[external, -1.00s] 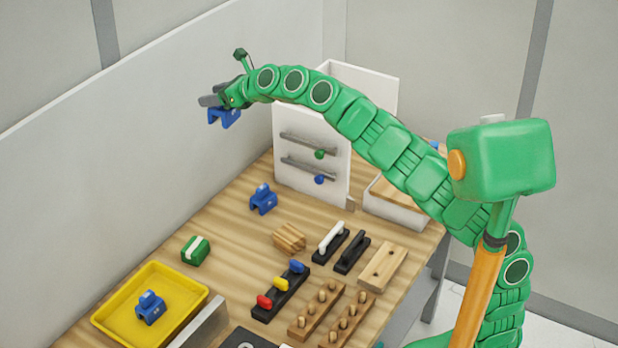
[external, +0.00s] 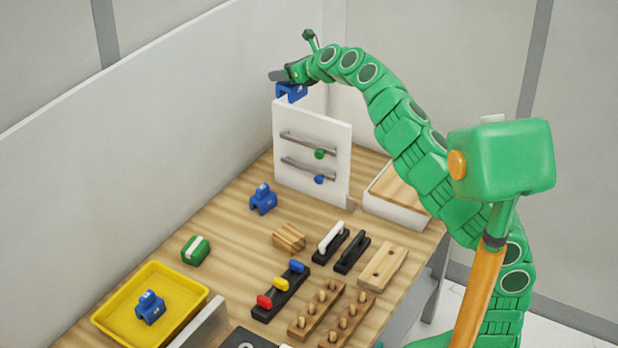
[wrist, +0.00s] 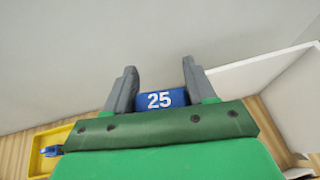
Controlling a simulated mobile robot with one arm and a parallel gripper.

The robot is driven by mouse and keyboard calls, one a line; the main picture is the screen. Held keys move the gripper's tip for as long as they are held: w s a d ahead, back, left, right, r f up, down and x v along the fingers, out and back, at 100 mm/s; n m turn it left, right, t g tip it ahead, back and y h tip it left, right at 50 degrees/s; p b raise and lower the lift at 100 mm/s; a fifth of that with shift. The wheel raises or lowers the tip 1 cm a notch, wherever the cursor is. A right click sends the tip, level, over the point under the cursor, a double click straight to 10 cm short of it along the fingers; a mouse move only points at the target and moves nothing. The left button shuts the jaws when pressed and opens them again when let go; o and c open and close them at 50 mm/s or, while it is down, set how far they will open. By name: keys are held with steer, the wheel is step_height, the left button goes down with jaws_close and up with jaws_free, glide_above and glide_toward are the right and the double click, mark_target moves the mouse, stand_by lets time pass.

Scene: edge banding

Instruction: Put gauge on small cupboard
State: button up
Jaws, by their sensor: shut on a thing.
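My gripper (external: 287,76) is shut on a blue gauge (external: 291,93), held in the air near the top left corner of the upright white panel. In the wrist view the gauge (wrist: 160,100) shows the number 25 between the two grey fingers (wrist: 160,82).
The white panel (external: 333,160) carries two rails with green and blue knobs. Other blue gauges sit on the table (external: 263,200) and in the yellow tray (external: 195,292). Handles (external: 330,243), pegged wooden blocks (external: 315,312) and a white bin (external: 392,207) crowd the front and right.

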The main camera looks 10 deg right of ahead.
steer(key=w+d+m+t+h, duration=0.1)
steer(key=w+d, duration=0.1)
steer(key=d, duration=0.9)
steer(key=w+d+m+t+h, duration=0.1)
steer(key=w+d+m+h, duration=0.1)
steer(key=d, duration=1)
step_height(320, 180, down, 25)
steer(key=w+f, duration=0.3)
steer(key=w, duration=0.1)
steer(key=w+a+f, duration=0.1)
steer(key=w+f, duration=0.3)
steer(key=w, duration=0.1)
steer(key=w+a+f, duration=0.1)
steer(key=w+f, duration=0.2)
steer(key=w, duration=0.2)
steer(key=shift+a+f, duration=0.1)
steer(key=shift+f, duration=1.5)
steer(key=shift+f, duration=0.1)
steer(key=o, duration=1.1)
